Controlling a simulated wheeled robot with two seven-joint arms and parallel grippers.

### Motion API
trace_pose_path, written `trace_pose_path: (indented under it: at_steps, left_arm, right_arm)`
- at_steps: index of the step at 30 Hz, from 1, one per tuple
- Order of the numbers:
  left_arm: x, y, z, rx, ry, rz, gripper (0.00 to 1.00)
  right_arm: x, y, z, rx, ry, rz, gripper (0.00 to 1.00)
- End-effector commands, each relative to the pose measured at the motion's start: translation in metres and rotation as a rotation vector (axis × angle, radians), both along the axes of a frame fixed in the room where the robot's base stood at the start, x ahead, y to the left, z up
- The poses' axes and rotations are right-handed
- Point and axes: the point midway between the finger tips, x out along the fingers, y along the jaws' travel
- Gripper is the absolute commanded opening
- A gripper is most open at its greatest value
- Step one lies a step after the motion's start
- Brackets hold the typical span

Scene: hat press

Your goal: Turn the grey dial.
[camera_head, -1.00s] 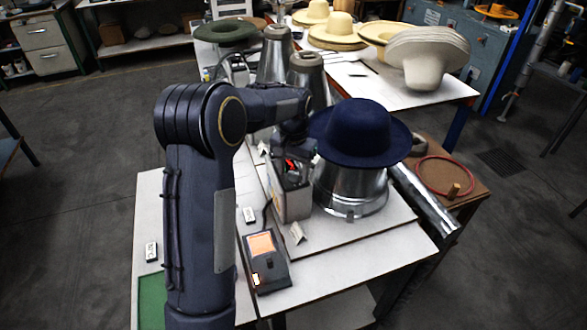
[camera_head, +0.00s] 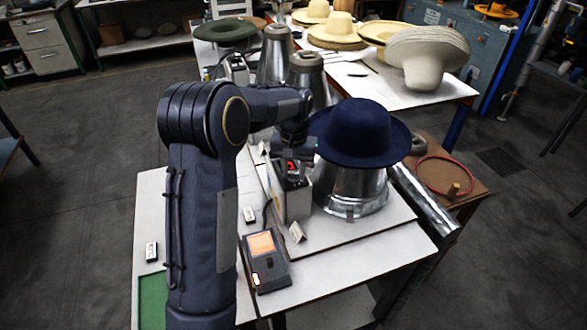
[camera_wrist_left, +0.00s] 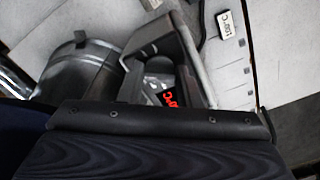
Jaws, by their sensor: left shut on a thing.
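A grey control box (camera_head: 292,203) with a lit red display (camera_head: 292,167) stands beside the metal hat block (camera_head: 350,190). The box also shows in the left wrist view (camera_wrist_left: 195,62), with its red display (camera_wrist_left: 170,98). My left gripper (camera_head: 291,153) comes down over the box top. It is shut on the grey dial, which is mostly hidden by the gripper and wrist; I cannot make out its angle. My right gripper is not in view.
A navy hat (camera_head: 360,135) sits on the hat block, close to my left wrist. A handheld device with an orange screen (camera_head: 262,245) lies in front. Small white tags (camera_head: 249,214) stand around the box. A metal tube (camera_head: 425,200) lies at right.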

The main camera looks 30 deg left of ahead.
Motion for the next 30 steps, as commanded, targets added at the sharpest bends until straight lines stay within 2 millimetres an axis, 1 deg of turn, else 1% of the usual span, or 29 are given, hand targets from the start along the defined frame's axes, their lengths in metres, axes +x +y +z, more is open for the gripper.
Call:
trace_pose_path:
  at_steps: [6, 15, 30]
  left_arm:
    - [0.0004, -0.0006, 0.0011, 0.0, -0.001, 0.145, 0.08]
    - [0.0008, -0.0004, 0.0008, 0.001, -0.002, 0.273, 0.08]
    - [0.0011, -0.0005, 0.0008, 0.0, -0.003, 0.301, 0.08]
  right_arm:
    - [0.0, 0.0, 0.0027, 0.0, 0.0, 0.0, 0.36]
    - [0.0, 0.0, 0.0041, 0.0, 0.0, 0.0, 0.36]
    - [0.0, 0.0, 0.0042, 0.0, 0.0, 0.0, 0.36]
